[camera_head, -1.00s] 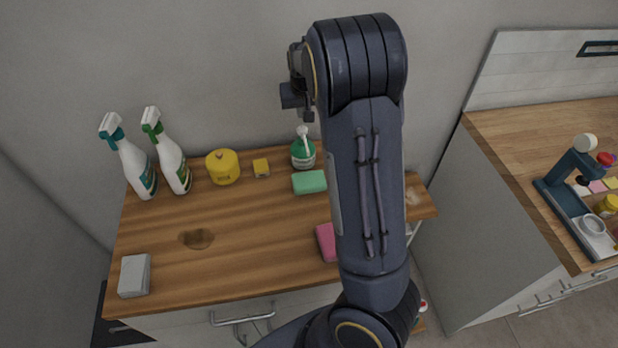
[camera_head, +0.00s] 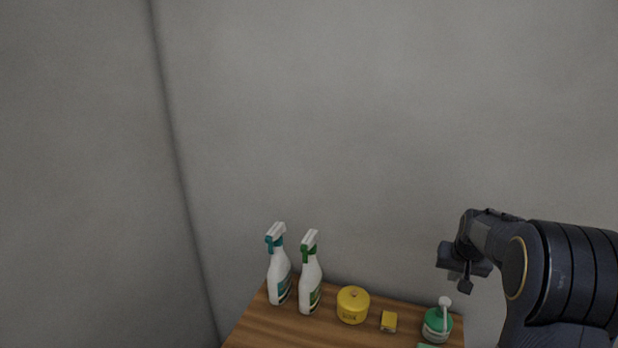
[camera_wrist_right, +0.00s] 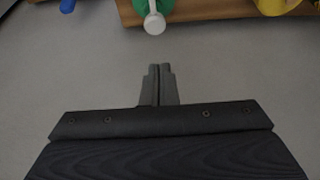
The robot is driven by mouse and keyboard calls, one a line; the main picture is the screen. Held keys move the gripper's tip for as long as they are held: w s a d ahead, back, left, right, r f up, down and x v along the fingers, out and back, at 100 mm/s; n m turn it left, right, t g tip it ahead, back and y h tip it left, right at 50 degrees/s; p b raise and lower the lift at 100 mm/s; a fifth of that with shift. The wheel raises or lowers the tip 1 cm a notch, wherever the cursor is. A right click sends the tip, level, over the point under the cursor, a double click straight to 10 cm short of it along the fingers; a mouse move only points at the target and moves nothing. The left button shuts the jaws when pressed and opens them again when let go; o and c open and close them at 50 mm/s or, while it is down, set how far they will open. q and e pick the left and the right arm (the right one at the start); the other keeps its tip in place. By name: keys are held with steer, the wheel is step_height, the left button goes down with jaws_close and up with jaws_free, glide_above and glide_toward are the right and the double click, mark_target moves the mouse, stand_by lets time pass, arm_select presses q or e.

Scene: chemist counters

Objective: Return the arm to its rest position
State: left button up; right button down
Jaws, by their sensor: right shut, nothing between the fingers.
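My right gripper (camera_head: 460,280) is at the right of the head view, raised above the back right of the wooden counter, in front of the grey wall. In the right wrist view its two fingers (camera_wrist_right: 160,70) are together with nothing between them. A green pump bottle (camera_head: 437,322) with a white pump stands on the counter below the gripper, apart from it. Its white nozzle (camera_wrist_right: 154,23) shows just past the fingertips in the wrist view. My left gripper is in neither view.
Two white spray bottles (camera_head: 279,280) (camera_head: 311,285), a yellow round container (camera_head: 352,306) and a small yellow block (camera_head: 388,322) stand along the back of the counter (camera_head: 262,325). The bare wall (camera_head: 380,130) fills the rest, with free room above the counter.

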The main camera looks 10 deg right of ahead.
steer(key=s+a+n+y+b, duration=0.2)
steer(key=s+a+y, duration=0.1)
steer(key=s+a, duration=0.8)
steer(key=s+a+n+t+y+b, duration=0.1)
steer(key=s+a+n+y, duration=0.1)
steer(key=s+a, duration=1)
steer(key=s, duration=0.5)
steer(key=shift+s+r+t+y+b, duration=0.3)
steer(key=shift+r+y+b, duration=0.05)
steer(key=shift+y, duration=0.05)
